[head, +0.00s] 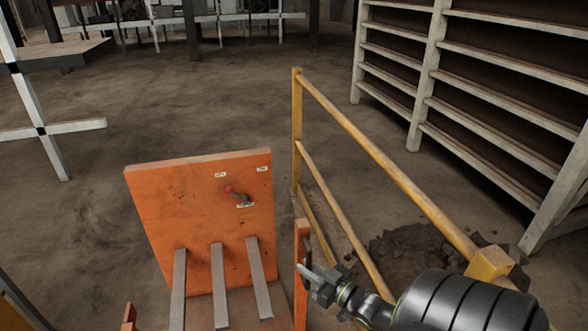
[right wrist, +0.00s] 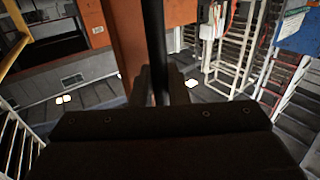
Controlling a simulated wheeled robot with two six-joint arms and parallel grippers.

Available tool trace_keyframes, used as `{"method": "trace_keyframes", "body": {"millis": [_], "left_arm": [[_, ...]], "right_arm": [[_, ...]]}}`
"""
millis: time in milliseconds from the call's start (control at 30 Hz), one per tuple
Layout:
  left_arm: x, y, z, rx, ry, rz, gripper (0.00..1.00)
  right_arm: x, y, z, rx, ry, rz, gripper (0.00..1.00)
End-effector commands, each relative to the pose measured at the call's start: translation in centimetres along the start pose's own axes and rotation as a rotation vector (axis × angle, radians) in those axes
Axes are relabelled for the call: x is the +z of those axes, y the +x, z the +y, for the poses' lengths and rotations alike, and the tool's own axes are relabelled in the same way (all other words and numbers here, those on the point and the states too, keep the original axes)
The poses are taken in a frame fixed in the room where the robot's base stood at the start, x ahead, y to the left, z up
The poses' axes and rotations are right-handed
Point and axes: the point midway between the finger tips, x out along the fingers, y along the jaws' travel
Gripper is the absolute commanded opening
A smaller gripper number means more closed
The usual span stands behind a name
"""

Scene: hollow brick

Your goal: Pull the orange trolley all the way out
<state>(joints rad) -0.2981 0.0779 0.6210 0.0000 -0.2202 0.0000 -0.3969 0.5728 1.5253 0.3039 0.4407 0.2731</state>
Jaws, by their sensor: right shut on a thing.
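The orange trolley (head: 185,215) stands at the lower middle of the head view. It has an upright orange panel with a red-tipped lever (head: 238,197), grey slats and an orange post (head: 301,285) on its right side. My right gripper (head: 306,272) reaches in from the right to a dark handle on that post. In the right wrist view the handle (right wrist: 157,40) runs as a black upright bar between the fingers (right wrist: 160,88), with the orange post (right wrist: 127,45) beside it. The right gripper is shut on this handle. My left gripper is not in view.
A yellow railing (head: 375,160) runs close along the trolley's right side, with a heap of dark rubble (head: 415,255) beyond it. Pale shelving (head: 435,75) stands at the right. A white frame (head: 45,130) stands at the left. Open floor (head: 220,105) lies behind the panel.

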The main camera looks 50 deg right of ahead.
Motion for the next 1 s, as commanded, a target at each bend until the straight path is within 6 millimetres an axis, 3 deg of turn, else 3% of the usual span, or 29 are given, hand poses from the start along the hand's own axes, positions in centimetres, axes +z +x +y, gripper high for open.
{"method": "trace_keyframes", "body": {"millis": [433,467,567,867,1000], "left_arm": [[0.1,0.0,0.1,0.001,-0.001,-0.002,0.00],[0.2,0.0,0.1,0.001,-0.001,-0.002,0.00],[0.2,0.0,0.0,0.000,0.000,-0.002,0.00],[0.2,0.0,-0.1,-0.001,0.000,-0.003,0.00],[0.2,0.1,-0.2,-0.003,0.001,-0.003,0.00]], "right_arm": [[0.2,-0.3,0.5,0.002,0.000,-0.007,0.00],[0.2,-0.3,0.5,0.002,0.000,-0.007,0.18],[0.1,-0.3,0.5,0.002,-0.001,-0.006,0.31],[0.1,-0.3,0.4,0.001,0.000,-0.003,0.32],[0.2,-1.4,0.4,0.000,-0.001,-0.005,0.32]]}}
